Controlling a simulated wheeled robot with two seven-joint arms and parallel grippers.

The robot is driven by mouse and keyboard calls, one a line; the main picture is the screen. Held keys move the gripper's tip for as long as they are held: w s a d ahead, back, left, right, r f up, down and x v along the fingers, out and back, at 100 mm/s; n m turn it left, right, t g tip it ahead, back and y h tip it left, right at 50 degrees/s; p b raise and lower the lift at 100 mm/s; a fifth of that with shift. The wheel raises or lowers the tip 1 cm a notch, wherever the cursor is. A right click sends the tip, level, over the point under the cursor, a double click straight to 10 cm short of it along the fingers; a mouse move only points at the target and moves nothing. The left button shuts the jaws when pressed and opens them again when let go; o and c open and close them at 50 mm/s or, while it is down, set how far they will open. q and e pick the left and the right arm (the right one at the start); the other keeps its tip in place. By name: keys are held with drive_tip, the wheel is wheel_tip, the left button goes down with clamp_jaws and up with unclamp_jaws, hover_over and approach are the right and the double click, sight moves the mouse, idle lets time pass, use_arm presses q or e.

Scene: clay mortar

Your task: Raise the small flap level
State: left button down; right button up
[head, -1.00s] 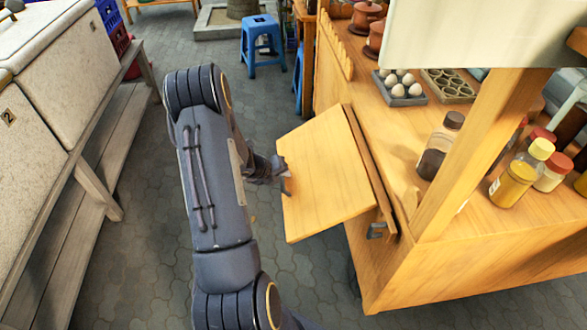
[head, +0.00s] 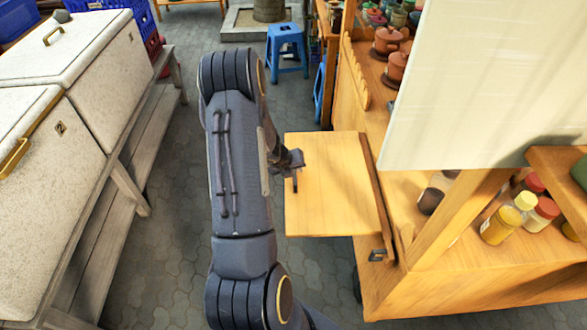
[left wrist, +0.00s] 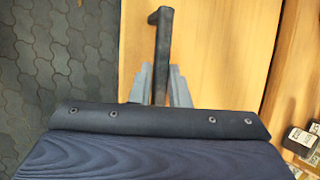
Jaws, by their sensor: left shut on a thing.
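The small flap (head: 330,205) is a pale wooden board on the left side of the wooden cart, joined along its right edge. It sticks out sideways from the cart and looks about level. My left gripper (head: 294,172) is at the flap's outer left edge. In the left wrist view, the two grey fingers (left wrist: 158,85) are closed around a dark bar-like handle (left wrist: 162,40) that lies over the flap's wood (left wrist: 218,50). How the handle joins the flap is partly hidden. My right gripper is out of view.
A dark metal bracket (head: 377,255) sits below the flap's near corner. A pale hanging panel (head: 480,80) covers part of the cart top, where bottles (head: 500,225) stand. Stone-coloured chests (head: 70,60) stand at left. A blue stool (head: 287,48) stands behind on the paved floor.

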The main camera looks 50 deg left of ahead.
use_arm(q)
drive_tip(key=shift+w+r, duration=0.2)
drive_tip(key=shift+r, duration=0.05)
drive_tip(key=c, duration=1.4)
unclamp_jaws()
drive_tip(key=shift+d, duration=0.15)
drive_tip(key=shift+c, duration=0.2)
drive_tip(key=shift+s, duration=0.1)
drive_tip(key=p+v, duration=0.2)
drive_tip(key=v, duration=0.5)
drive_tip(key=shift+s+r, duration=0.2)
drive_tip(key=shift+r, duration=0.05)
